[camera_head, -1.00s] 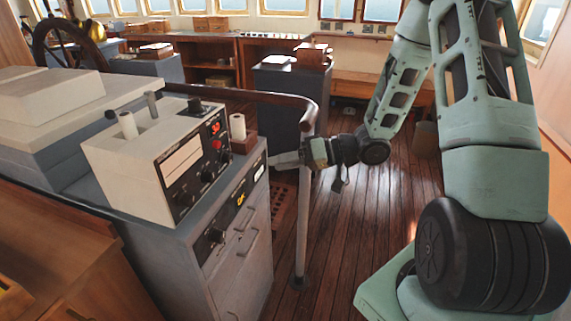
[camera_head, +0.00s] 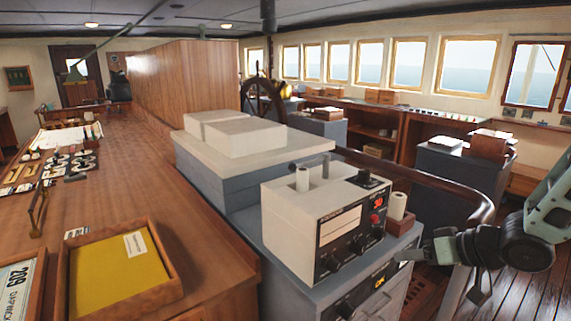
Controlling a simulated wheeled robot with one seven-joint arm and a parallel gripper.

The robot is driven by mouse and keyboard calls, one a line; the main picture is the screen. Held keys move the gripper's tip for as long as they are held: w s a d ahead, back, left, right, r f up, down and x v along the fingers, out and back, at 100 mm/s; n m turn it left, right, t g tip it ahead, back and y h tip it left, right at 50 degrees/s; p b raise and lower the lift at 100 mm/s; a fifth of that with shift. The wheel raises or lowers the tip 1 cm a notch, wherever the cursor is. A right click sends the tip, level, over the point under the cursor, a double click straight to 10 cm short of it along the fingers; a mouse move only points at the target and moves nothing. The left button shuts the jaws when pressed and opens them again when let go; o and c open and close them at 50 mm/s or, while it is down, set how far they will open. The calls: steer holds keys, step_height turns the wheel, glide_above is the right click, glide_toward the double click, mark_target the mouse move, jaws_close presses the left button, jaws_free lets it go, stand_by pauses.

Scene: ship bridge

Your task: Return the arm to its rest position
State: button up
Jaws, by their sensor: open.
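My arm (camera_head: 552,217) reaches in from the right edge of the head view; only its forward part shows. My gripper (camera_head: 412,256) is at the front right corner of the grey console (camera_head: 290,283), beside the small brown holder (camera_head: 402,226) with a white cylinder (camera_head: 397,206). It is open, and nothing shows between its fingers. The fingers look small here, and I cannot tell whether they touch the console. The rest of my arm is out of view.
A white instrument box (camera_head: 315,225) with dials stands on the console. A curved wooden rail (camera_head: 435,183) runs behind my gripper. A long wooden counter (camera_head: 130,190) with a yellow-lined tray (camera_head: 68,290) fills the left. Open plank floor (camera_head: 510,300) shows at lower right.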

steer(key=s+a+r+n+g+h, duration=0.3)
steer(key=s+a+h, duration=0.2)
steer(key=s+a, duration=0.45)
steer(key=s+a+r+n+g, duration=0.1)
steer(key=s+a+g, duration=0.1)
steer(key=s, duration=0.6)
steer(key=s+a+r+n+g+h, duration=0.1)
steer(key=s+a+r+g, duration=0.1)
steer(key=s, duration=0.7)
steer(key=shift+s+a+g, duration=0.25)
steer(key=shift+a+g, duration=0.15)
steer(key=shift+a, duration=0.3)
